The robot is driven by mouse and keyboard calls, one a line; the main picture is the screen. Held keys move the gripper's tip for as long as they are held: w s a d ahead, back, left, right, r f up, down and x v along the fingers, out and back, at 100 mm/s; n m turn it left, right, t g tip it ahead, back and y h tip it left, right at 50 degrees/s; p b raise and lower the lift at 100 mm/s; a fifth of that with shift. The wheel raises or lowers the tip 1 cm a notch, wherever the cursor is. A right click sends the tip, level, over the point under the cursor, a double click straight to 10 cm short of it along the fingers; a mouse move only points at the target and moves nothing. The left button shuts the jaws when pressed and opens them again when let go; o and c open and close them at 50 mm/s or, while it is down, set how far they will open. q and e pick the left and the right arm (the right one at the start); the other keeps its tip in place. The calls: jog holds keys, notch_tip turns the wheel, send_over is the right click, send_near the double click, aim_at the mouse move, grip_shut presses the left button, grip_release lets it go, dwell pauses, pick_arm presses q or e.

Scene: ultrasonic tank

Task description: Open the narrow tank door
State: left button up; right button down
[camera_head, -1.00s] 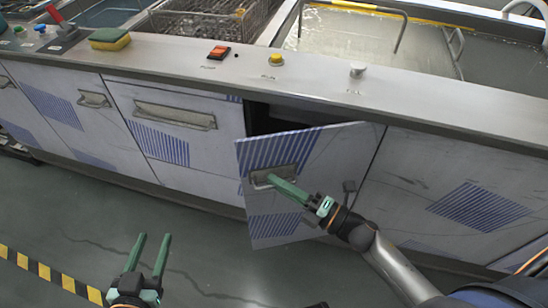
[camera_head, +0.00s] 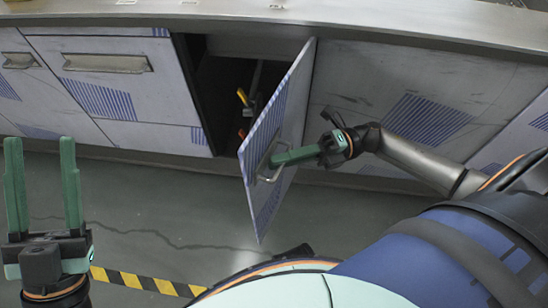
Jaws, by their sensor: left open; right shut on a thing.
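The narrow tank door (camera_head: 285,117) stands swung well out from the cabinet front, hinged on its right side. Behind it, the dark compartment (camera_head: 222,90) is exposed. My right gripper (camera_head: 270,160) is shut on the door's metal handle (camera_head: 262,172), with its green fingers reaching from the right. The fingers partly hide the handle. My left gripper (camera_head: 42,185) is open and empty at the left, fingers pointing up, over the floor and apart from the cabinet.
A wider closed door with a handle (camera_head: 105,62) is left of the opening. A closed panel (camera_head: 365,90) is right of it. Orange and yellow items (camera_head: 243,97) show inside the compartment. The steel counter (camera_head: 400,20) runs above. Yellow-black tape (camera_head: 140,281) marks the open floor.

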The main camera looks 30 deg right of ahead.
pick_arm(q)
jog(key=shift+s+d+r+m+h+b, duration=0.1)
jog(key=shift+s+d+m+h+b, duration=0.15)
jog(key=shift+s+m+h+b, duration=0.3)
jog(key=shift+s+d+r+m+h+b, duration=0.1)
jog(key=shift+s+d+m+h+b, duration=0.2)
jog(key=shift+s+h, duration=0.45)
pick_arm(e)
jog(key=shift+s+d+n+g, duration=0.55)
jog(key=shift+s+d+g, duration=0.2)
jog(key=shift+d+g, duration=0.2)
jog(key=shift+s+d+n+g, duration=0.55)
jog(key=shift+s+d+g, duration=0.15)
jog(key=shift+d+g, duration=0.2)
pick_arm(q)
jog(key=shift+a, duration=0.1)
pick_arm(e)
jog(key=c, duration=1.2)
grip_release()
pick_arm(q)
jog(key=shift+f+b, duration=0.6)
pick_arm(e)
jog(key=d, duration=0.4)
jog(key=d+f, duration=0.1)
jog(key=d, duration=0.3)
jog(key=w+d, duration=0.1)
jog(key=d, duration=0.3)
jog(key=shift+d+f, duration=0.15)
jog(key=shift+f, duration=0.15)
